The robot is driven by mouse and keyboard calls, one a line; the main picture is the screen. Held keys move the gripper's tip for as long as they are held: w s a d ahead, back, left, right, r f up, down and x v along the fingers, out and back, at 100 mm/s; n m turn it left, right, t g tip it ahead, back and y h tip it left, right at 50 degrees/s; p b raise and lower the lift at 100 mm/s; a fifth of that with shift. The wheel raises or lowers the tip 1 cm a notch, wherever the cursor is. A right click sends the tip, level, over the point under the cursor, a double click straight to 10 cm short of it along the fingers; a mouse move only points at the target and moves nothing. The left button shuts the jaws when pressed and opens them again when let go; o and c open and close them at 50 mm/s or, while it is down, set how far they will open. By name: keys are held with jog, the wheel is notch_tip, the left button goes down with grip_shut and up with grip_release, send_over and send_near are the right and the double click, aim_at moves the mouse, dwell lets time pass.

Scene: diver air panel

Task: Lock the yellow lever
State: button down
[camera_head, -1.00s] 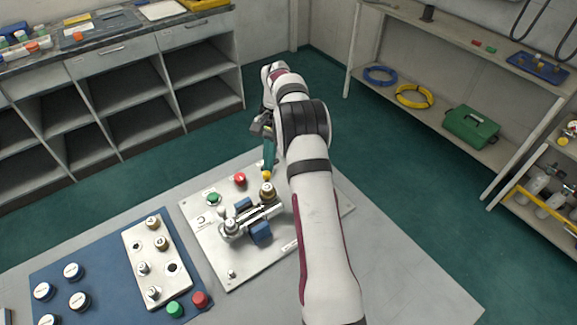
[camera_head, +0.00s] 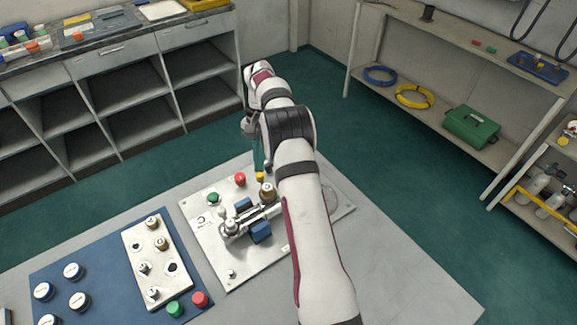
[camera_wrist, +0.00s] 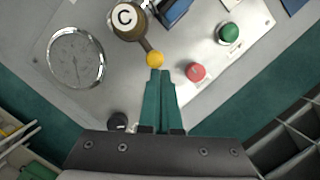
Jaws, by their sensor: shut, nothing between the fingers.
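The yellow lever's ball tip (camera_head: 260,176) shows on the panel in the head view, just beyond the brass valve (camera_head: 267,191). In the wrist view the yellow ball (camera_wrist: 155,59) sits at the end of a short brass stem from the round valve body marked C (camera_wrist: 127,20). My gripper (camera_wrist: 160,73) has its green fingers shut together and empty, their tips right beside the ball. I cannot tell whether they touch it. In the head view my gripper (camera_head: 259,168) is partly hidden behind my arm.
A red button (camera_wrist: 196,71) and a green button (camera_wrist: 228,33) stand on the metal panel (camera_head: 240,268) close to the fingers. A round gauge (camera_wrist: 76,57) is on the other side. A blue mat (camera_head: 110,285) with loose parts lies left of the panel.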

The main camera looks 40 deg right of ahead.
jog(key=shift+s, duration=0.1)
jog(key=shift+s+d+f, duration=0.1)
jog(key=shift+s, duration=0.65)
jog(key=v, duration=1.2)
jog(key=shift+w+d+r, duration=0.25)
jog(key=shift+d, duration=0.05)
